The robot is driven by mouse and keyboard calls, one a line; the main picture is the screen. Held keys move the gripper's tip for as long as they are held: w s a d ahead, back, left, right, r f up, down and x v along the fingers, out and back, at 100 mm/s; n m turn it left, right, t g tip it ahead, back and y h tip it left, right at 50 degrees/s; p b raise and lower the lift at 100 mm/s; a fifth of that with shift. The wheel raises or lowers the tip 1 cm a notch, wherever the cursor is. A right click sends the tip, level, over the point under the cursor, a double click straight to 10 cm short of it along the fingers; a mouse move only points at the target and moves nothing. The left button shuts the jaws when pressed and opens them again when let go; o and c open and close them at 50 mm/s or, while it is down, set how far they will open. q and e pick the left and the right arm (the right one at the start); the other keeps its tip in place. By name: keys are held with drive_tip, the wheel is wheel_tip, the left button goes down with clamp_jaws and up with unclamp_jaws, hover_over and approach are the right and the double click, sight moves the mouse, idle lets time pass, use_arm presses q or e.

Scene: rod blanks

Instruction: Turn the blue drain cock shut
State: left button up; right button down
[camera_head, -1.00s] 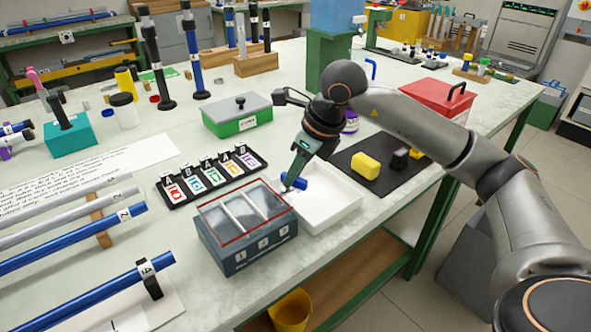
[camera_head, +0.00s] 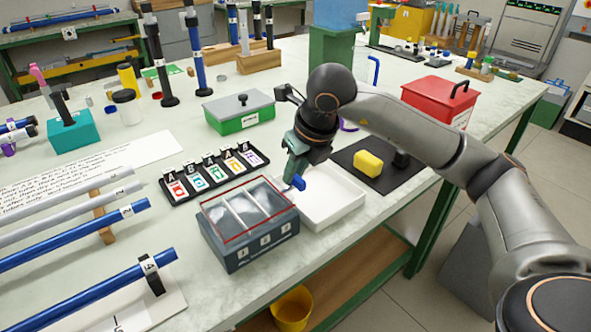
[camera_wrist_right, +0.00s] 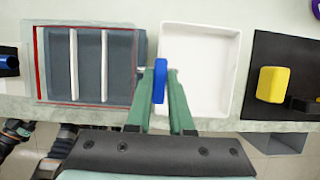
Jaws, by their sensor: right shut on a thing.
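The blue drain cock (camera_head: 298,183) is at the right side of the dark grey three-section tank (camera_head: 250,248), beside the white tray. My right gripper (camera_head: 292,182) reaches down onto it and partly hides it. In the right wrist view the blue handle (camera_wrist_right: 159,80) lies between the green fingers (camera_wrist_right: 159,92), which are shut on it. There the handle runs in line with the fingers, roughly along the tank's right wall (camera_wrist_right: 140,72). The cock's body and stem are mostly hidden. My left gripper is not in view.
The white tray (camera_head: 338,207) is empty and close to the right of the cock. A black mat (camera_head: 352,156) with a yellow block (camera_head: 368,163) lies beyond it. A rack of lettered cards (camera_head: 215,172) stands behind the tank. The table's front edge is near.

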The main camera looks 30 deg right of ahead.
drive_tip(key=c, duration=0.8)
unclamp_jaws()
drive_tip(key=p+v, duration=0.2)
drive_tip(key=v, duration=1)
drive_tip(key=shift+r, duration=0.35)
